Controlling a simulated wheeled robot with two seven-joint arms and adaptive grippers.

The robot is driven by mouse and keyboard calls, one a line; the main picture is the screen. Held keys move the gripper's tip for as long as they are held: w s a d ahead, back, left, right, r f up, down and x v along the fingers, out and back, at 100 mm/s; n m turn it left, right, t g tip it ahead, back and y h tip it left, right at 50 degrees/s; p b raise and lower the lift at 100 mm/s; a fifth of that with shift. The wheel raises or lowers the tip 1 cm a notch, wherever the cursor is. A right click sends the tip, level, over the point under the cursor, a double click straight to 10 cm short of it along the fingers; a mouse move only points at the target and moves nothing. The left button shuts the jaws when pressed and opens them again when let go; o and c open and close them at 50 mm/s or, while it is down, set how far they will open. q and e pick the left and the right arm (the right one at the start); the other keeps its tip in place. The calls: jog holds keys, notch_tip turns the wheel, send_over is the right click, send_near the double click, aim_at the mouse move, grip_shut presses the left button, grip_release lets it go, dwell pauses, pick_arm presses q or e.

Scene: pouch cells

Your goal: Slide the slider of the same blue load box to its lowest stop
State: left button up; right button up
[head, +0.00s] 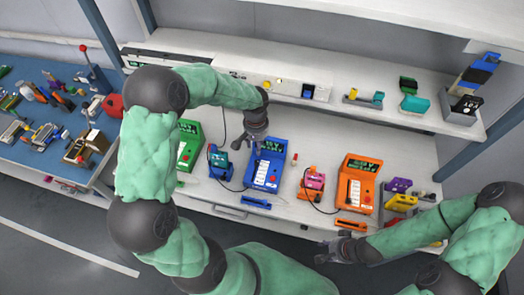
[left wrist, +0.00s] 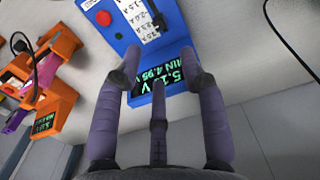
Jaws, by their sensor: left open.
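The blue load box (head: 267,172) stands on the bench in the middle of the head view. It has a dark display with green text, a white scale panel and a red button. In the left wrist view the blue load box (left wrist: 115,22) shows its display reading about 5.15 V, MIN 4.95 V.
A green box (head: 188,145) stands left and an orange load box (head: 357,185) right. A blue cell holder (head: 218,162) and an orange holder (head: 312,186) flank the blue box, with black cables on the bench. A shelf (head: 330,75) runs behind.

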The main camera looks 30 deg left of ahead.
aim_at(257, 161)
pick_arm(q)
notch_tip(257, 161, down, 11)
jog(key=shift+s+r+b, duration=0.15)
jog(key=shift+b, duration=0.5)
grip_shut()
